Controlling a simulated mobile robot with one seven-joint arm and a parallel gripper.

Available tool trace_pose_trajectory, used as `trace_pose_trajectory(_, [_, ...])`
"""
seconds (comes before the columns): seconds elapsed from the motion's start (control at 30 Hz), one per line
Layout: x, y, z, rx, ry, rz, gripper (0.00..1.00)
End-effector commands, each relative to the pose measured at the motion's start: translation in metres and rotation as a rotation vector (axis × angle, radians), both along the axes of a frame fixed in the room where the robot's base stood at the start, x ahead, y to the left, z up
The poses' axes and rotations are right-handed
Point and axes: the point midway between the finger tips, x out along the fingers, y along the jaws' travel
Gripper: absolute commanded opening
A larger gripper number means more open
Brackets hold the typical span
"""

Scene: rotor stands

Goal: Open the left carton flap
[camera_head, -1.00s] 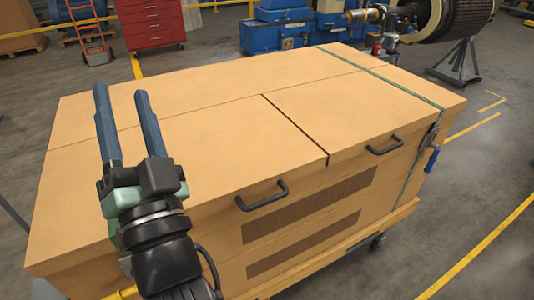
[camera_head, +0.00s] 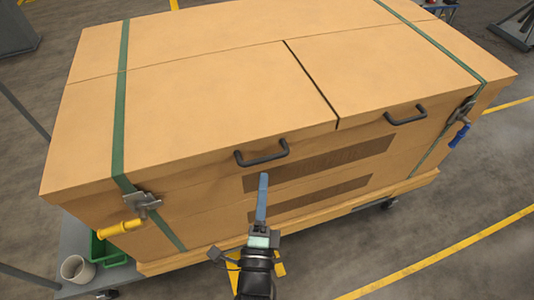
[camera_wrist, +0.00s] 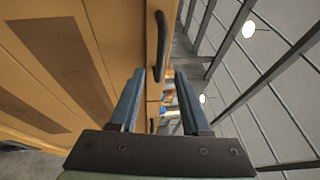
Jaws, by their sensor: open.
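The tan carton (camera_head: 90,205) fills the head view, its top flaps lying flat and shut. The left carton flap (camera_head: 220,100) has a black handle (camera_head: 262,154) on its front edge. A dark gap separates it from the right flap (camera_head: 370,70). A green strap (camera_head: 120,110) crosses the top near the left end, down to a clamp with a yellow grip (camera_head: 120,228). My gripper (camera_head: 263,180) is in front of the carton, just below the left handle; its fingers overlap edge-on there. In the wrist view my gripper (camera_wrist: 160,75) is open and empty, with a black handle (camera_wrist: 161,45) ahead of the fingertips.
A second green strap (camera_head: 440,45) crosses the right end, with a blue-gripped clamp (camera_head: 460,134). The right flap's handle (camera_head: 405,116) is nearby. A grey shelf at lower left holds a cup (camera_head: 76,268) and a green bin (camera_head: 105,250). Open floor lies at right.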

Motion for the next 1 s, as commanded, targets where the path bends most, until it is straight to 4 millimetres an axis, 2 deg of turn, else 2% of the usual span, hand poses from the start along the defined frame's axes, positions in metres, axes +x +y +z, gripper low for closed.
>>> trace_pose_trajectory(0.03, [0.011, -0.001, 0.005, -0.001, -0.003, -0.001, 0.47])
trace_pose_trajectory(0.2, [0.04, -0.003, 0.009, -0.001, -0.002, 0.001, 0.47])
trace_pose_trajectory(0.4, [0.064, -0.005, 0.012, -0.001, 0.0, 0.0, 0.47])
trace_pose_trajectory(0.6, [0.073, -0.006, 0.013, -0.002, 0.0, 0.0, 0.47])
trace_pose_trajectory(0.87, [0.074, -0.006, 0.013, -0.002, 0.0, 0.001, 0.47])
trace_pose_trajectory(1.0, [0.074, -0.006, 0.013, -0.002, 0.0, 0.001, 0.22])
